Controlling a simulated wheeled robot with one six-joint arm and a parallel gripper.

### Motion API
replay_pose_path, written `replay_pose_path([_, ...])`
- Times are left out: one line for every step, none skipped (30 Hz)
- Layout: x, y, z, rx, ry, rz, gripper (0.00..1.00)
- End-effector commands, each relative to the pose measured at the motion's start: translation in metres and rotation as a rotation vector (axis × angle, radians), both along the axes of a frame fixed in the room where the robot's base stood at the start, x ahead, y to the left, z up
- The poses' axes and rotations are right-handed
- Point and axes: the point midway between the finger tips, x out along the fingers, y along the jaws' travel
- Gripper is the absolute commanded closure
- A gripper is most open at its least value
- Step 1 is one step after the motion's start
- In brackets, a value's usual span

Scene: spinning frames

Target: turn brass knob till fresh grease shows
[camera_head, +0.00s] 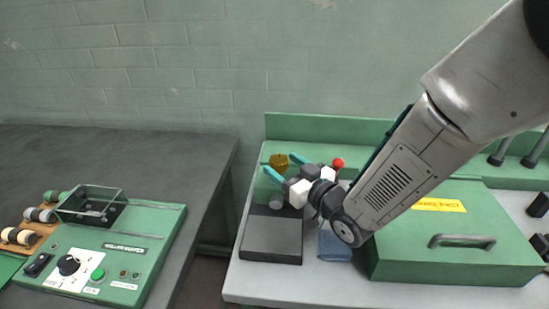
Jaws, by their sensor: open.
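The brass knob (279,161) sits on top of a small fitting at the back of the right bench, near the green machine part. My gripper (271,171) has teal-tipped fingers, spread apart, one beside the knob's near right side and one lower at its left. The gripper is open, with nothing seen held. I cannot tell whether the fingertips touch the knob. No grease can be made out at this size. Part of the fitting below the knob is hidden by my gripper.
A dark block (271,236) lies in front of the fitting. A green cover with a handle (455,250) and yellow label stands at right. A red ball knob (338,163) rises behind my wrist. A green control box (110,250) sits on the separate left table, across a gap.

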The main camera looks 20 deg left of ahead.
Motion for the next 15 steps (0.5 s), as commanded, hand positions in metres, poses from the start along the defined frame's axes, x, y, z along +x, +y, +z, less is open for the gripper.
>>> replay_pose_path([0.005,0.009,0.000,0.002,-0.001,0.002,0.35])
replay_pose_path([0.007,0.013,0.000,0.001,-0.001,0.001,0.35])
replay_pose_path([0.011,0.018,0.000,0.001,-0.001,0.000,0.35])
replay_pose_path([0.013,0.022,0.000,0.000,0.000,0.000,0.35])
replay_pose_path([0.015,0.025,0.000,0.001,-0.001,0.000,0.35])
replay_pose_path([0.017,0.028,0.000,0.002,-0.001,0.000,0.35])
replay_pose_path([0.019,0.031,0.000,0.001,-0.001,0.000,0.35])
replay_pose_path([0.020,0.033,0.000,0.000,0.000,0.000,0.35])
replay_pose_path([0.021,0.035,0.000,0.000,0.000,0.000,0.35])
replay_pose_path([0.022,0.036,0.000,0.000,0.000,0.000,0.35])
replay_pose_path([0.023,0.037,0.000,0.000,0.000,0.000,0.35])
replay_pose_path([0.023,0.038,0.000,0.000,0.000,0.000,0.35])
replay_pose_path([0.023,0.038,0.000,0.000,0.000,0.000,0.35])
replay_pose_path([0.023,0.038,0.000,0.000,0.000,0.000,0.35])
replay_pose_path([0.024,0.038,0.000,0.000,0.000,0.000,0.35])
